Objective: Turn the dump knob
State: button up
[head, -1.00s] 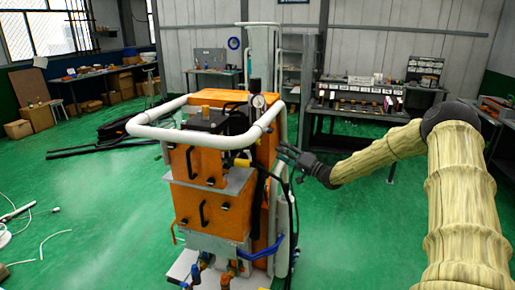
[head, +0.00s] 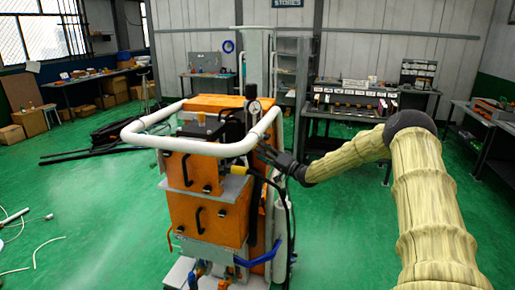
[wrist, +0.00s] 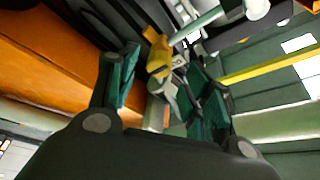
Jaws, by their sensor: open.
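The orange foam proportioner (head: 215,205) stands in the middle of the head view, with a white tubular rail around its top. My gripper (head: 265,155) is at its right side, just below the rail. In the wrist view my gripper (wrist: 160,85) is open, with its two green-padded fingers apart. A yellow knob-like piece (wrist: 157,52) on a metal fitting shows between and beyond the fingertips. I cannot tell for sure that it is the dump knob, or whether a finger touches it.
The white rail (head: 235,148) passes close above my gripper. A black hose (head: 287,205) hangs down the machine's right side. A yellow rod (wrist: 265,67) and pipes crowd the wrist view's right. Green floor (head: 345,235) is clear to the machine's right.

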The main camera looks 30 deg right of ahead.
jog(key=p+x, duration=0.1)
jog(key=x, duration=0.2)
jog(key=shift+w+d, duration=0.1)
jog(key=c, duration=1)
